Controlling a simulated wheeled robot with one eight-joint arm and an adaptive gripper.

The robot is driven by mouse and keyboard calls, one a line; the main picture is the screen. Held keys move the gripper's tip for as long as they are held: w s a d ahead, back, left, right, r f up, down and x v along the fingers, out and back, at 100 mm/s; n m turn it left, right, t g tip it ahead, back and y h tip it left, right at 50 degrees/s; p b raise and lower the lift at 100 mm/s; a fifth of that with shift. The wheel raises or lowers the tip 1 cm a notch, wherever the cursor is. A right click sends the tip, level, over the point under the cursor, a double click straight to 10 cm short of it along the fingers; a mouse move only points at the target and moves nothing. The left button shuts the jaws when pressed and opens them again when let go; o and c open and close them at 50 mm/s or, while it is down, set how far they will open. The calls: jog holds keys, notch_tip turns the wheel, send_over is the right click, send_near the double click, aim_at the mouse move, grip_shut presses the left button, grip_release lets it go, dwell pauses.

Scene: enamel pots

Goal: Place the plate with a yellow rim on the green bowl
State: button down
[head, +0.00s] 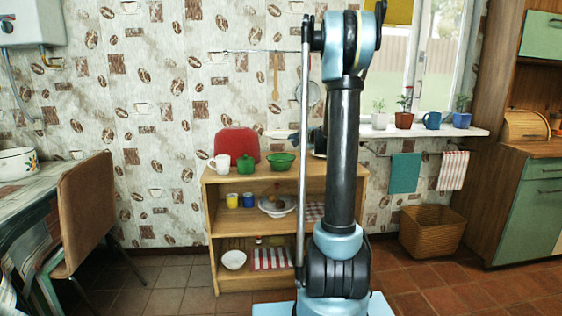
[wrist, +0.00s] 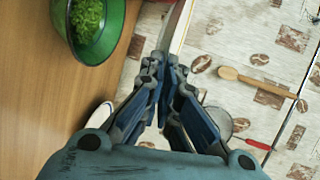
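The plate (head: 279,133) shows in the head view as a thin pale disc, nearly edge-on, above the shelf unit. In the wrist view the plate (wrist: 178,28) is a narrow strip with a tan edge, running up from the fingertips. My gripper (wrist: 160,80) appears shut on its near edge; in the head view the gripper is largely hidden behind my arm. The green bowl (head: 282,162) stands on the unit's top, below the plate and apart from it. In the wrist view the green bowl (wrist: 108,45) is at upper left, with something leafy green inside.
A green pot (head: 245,164), white mug (head: 221,163) and red item (head: 237,143) stand left of the bowl on the wooden unit (head: 222,178). A pale-rimmed dish (wrist: 100,116) is partly hidden by my gripper. A wooden spoon (wrist: 255,81) hangs on the wall behind.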

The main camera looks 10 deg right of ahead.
aim_at(281, 163)
jog(key=shift+f, duration=5)
jog(key=shift+s+f, duration=0.1)
jog(key=shift+f, duration=0.35)
jog(key=c, duration=2.1)
grip_release()
jog(key=shift+a, duration=0.1)
